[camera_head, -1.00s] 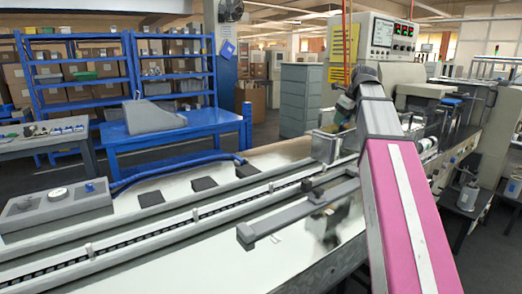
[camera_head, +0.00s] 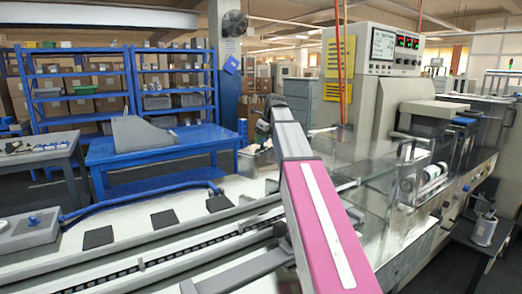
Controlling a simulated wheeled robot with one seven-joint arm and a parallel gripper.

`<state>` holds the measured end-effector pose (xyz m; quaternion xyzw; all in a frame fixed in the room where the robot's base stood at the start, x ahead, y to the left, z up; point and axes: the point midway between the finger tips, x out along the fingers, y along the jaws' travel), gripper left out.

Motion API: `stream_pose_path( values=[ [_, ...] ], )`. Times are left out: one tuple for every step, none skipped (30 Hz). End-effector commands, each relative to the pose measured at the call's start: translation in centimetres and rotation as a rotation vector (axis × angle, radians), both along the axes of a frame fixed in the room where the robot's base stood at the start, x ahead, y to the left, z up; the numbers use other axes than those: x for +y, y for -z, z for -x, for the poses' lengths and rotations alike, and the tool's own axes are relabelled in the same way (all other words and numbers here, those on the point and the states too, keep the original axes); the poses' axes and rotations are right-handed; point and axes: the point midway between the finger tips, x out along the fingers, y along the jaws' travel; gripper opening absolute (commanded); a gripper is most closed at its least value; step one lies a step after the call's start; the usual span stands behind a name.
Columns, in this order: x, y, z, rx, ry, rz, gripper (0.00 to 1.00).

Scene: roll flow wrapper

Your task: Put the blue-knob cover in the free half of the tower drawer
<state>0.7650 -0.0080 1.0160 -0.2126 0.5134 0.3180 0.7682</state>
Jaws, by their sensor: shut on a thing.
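My arm reaches in from the bottom right. I cannot make out the blue-knob cover for certain. A blue knob shows on a grey box (camera_head: 25,232) with a dial at the left edge. A grey drawer tower (camera_head: 302,98) stands behind the arm, partly covered by it and the machine; I see no open drawer.
The wrapper machine (camera_head: 376,84) with its control panel and clear guards (camera_head: 385,165) fills the right side. A grey rail runs along the bed, with dark square pads (camera_head: 165,218) beside it. A blue table (camera_head: 160,152) stands behind. The floor beyond it shows free room.

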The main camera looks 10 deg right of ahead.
Motion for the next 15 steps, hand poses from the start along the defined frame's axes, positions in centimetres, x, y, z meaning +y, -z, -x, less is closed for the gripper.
stream_pose_path(
  values=[
    [0.0, 0.2, -0.8, 0.000, 0.000, 0.000, 0.00],
    [0.0, 0.4, -1.0, 0.001, 0.000, -0.001, 0.00],
    [0.0, 0.6, -1.2, 0.001, 0.000, -0.001, 0.00],
    [0.0, 0.7, -1.3, 0.001, 0.000, -0.001, 0.00],
    [0.0, 0.8, -1.4, 0.001, 0.000, -0.001, 0.00],
    [0.0, 0.9, -1.4, 0.001, 0.000, -0.001, 0.00],
    [0.0, 1.0, -1.4, 0.001, 0.000, -0.001, 0.00],
    [0.0, 1.1, -1.4, 0.001, 0.000, -0.001, 0.00],
    [0.0, 1.4, -1.4, 0.001, 0.000, -0.001, 0.00],
    [0.0, 1.7, -1.3, 0.001, 0.000, -0.001, 0.00],
    [0.0, 2.0, -1.3, 0.000, 0.000, 0.000, 0.00],
    [0.0, 2.5, -1.3, 0.000, 0.000, 0.000, 0.00],
    [0.0, 2.9, -1.3, 0.001, 0.000, -0.001, 0.00],
    [0.0, 3.4, -1.3, 0.001, 0.000, -0.001, 0.00],
    [0.0, 3.9, -1.3, 0.002, 0.000, -0.001, 0.00]
  ],
)
